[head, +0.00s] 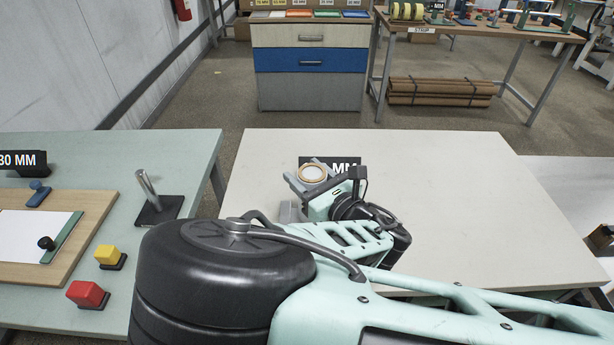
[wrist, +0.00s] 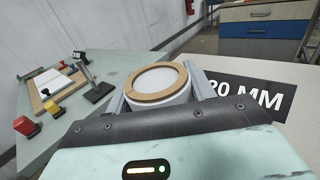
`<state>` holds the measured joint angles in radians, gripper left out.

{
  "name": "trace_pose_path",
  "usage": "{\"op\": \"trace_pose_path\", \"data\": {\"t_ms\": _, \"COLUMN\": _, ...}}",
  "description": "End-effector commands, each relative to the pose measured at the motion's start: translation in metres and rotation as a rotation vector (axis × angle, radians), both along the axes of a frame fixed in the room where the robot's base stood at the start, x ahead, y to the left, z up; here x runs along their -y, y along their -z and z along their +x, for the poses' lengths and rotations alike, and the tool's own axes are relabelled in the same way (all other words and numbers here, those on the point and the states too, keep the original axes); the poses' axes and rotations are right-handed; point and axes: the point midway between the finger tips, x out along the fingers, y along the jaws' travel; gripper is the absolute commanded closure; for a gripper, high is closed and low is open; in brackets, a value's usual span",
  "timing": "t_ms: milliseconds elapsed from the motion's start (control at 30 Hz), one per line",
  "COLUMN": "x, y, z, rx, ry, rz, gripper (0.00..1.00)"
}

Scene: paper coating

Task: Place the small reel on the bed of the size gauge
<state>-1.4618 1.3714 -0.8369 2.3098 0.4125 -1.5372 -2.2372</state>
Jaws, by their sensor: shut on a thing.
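The small reel (head: 312,173) is a short white roll with a tan ring on its upper face. It also shows in the wrist view (wrist: 160,84), face up and slightly tilted in that picture. My gripper (head: 314,177) is shut on it, with grey bars on either side of the reel. A grey block (head: 289,211) shows beside my gripper on the pale table; I cannot tell whether it is part of the size gauge. The gauge's bed is not clearly seen. My gripper hides the reel's underside, so I cannot tell whether it touches anything below.
A black MM label (wrist: 246,100) lies just beyond the reel on the pale table (head: 430,170). That table is largely clear to the right. The green table (head: 190,150) at left bears a metal post (head: 150,190), a yellow button (head: 108,256) and a red button (head: 87,294).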

Motion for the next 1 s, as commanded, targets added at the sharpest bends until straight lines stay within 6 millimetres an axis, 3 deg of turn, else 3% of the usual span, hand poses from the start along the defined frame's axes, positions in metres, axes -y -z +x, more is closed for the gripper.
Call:
{"op": "trace_pose_path", "data": {"t_ms": 300, "x": 0.001, "y": 0.036, "z": 0.0, "rx": -0.001, "ry": 0.001, "rz": 0.0, "gripper": 0.7}}
{"op": "trace_pose_path", "data": {"t_ms": 667, "x": 0.0, "y": 0.042, "z": 0.0, "rx": -0.001, "ry": 0.001, "rz": 0.001, "gripper": 0.7}}
{"op": "trace_pose_path", "data": {"t_ms": 700, "x": 0.0, "y": 0.041, "z": 0.0, "rx": -0.001, "ry": 0.001, "rz": 0.001, "gripper": 0.41}}
{"op": "trace_pose_path", "data": {"t_ms": 767, "x": 0.0, "y": 0.04, "z": 0.0, "rx": -0.001, "ry": 0.001, "rz": 0.001, "gripper": 0.24}}
{"op": "trace_pose_path", "data": {"t_ms": 1000, "x": 0.0, "y": 0.04, "z": 0.0, "rx": -0.001, "ry": 0.001, "rz": 0.001, "gripper": 0.24}}
